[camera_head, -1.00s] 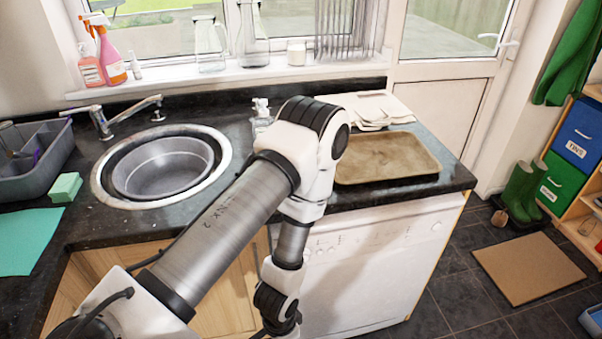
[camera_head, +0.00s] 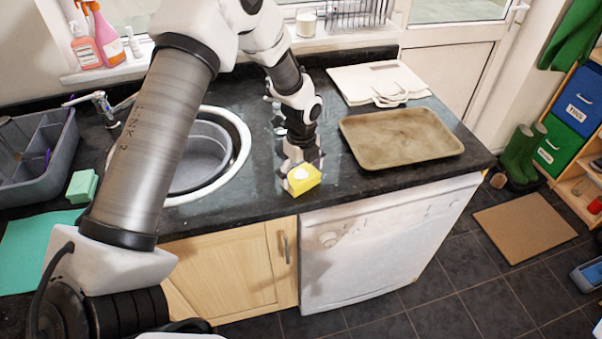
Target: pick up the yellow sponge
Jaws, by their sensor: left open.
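The yellow sponge (camera_head: 305,180) lies on the black granite counter near its front edge, between the sink and the brown tray. A small white patch shows on its top. My left gripper (camera_head: 301,164) points down at the sponge's back side, with its fingers open. The fingertips are small and partly hidden, so I cannot tell whether they touch the sponge. My right gripper is not in view.
The round sink (camera_head: 241,148) is left of the sponge, partly behind my left arm. A brown tray (camera_head: 400,138) lies to the right, with a white board and cloth (camera_head: 378,83) behind it. A green sponge (camera_head: 82,187) and grey caddy (camera_head: 38,160) stand at the left.

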